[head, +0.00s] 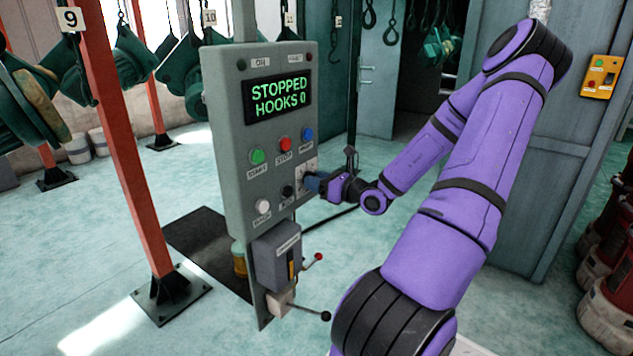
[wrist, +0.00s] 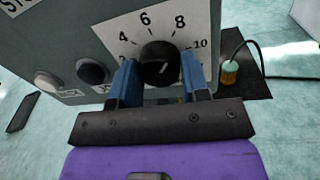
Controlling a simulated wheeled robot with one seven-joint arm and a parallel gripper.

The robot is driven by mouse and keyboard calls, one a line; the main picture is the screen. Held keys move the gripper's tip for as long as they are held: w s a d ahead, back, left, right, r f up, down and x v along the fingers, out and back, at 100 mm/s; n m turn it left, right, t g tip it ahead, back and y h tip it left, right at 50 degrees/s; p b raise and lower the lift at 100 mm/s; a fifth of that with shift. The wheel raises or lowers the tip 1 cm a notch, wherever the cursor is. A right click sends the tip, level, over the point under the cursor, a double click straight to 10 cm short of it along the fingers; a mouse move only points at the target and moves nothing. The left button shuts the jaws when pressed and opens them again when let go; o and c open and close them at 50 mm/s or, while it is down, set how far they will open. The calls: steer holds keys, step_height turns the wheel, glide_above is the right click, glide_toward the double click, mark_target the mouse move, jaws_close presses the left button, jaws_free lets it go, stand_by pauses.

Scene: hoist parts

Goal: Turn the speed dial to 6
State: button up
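The speed dial (wrist: 161,64) is a round black knob on a white plate (wrist: 122,20) with numbers; 4, 6, 8 and 10 show, and a 2 is partly covered. A short pale mark shows on the knob's face, but I cannot tell which number it points to. My gripper (wrist: 159,78) has one blue finger on each side of the knob, and both appear to touch it. In the head view my gripper (head: 314,183) reaches the panel's lower right corner and hides most of the dial.
The grey control panel (head: 227,160) has a display (head: 277,98) reading "STOPPED HOOKS 0". Green (head: 257,156), red (head: 285,145) and blue (head: 307,134) buttons sit above the dial. A black knob (wrist: 92,71) is left of it. A lever (head: 305,312) sticks out below. An orange post (head: 125,170) stands left.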

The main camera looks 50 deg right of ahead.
steer(key=shift+n, duration=0.4)
steer(key=shift+n+g, duration=0.3)
steer(key=shift+n, duration=3)
steer(key=shift+h, duration=0.4)
steer(key=o, duration=0.9)
steer(key=shift+s, duration=0.1)
steer(key=s+d, duration=0.1)
steer(key=s, duration=0.9)
steer(key=shift+s+d+r, duration=0.25)
steer(key=shift+s+r, duration=0.05)
steer(key=shift+r, duration=0.05)
